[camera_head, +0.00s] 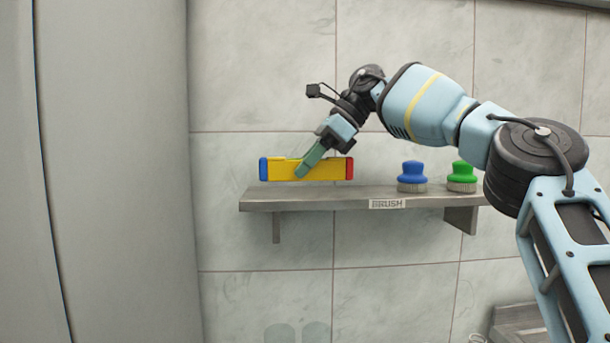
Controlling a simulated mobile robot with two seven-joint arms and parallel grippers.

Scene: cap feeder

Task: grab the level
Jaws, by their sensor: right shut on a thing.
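The level is a yellow bar (331,170) with a blue left end and a red right end. It is roughly horizontal, just above the left part of the grey shelf (300,205). My right gripper (303,172) reaches down from the upper right and is shut on the level near its middle. The fingers cover part of the level's front. A narrow gap seems to show between the level and the shelf top. My left gripper is not in view.
A blue brush (412,177) and a green brush (462,177) stand on the shelf to the right of the level. A label reading BRUSH (387,204) is on the shelf's front edge. A tiled wall is behind. A large grey panel (110,170) fills the left side.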

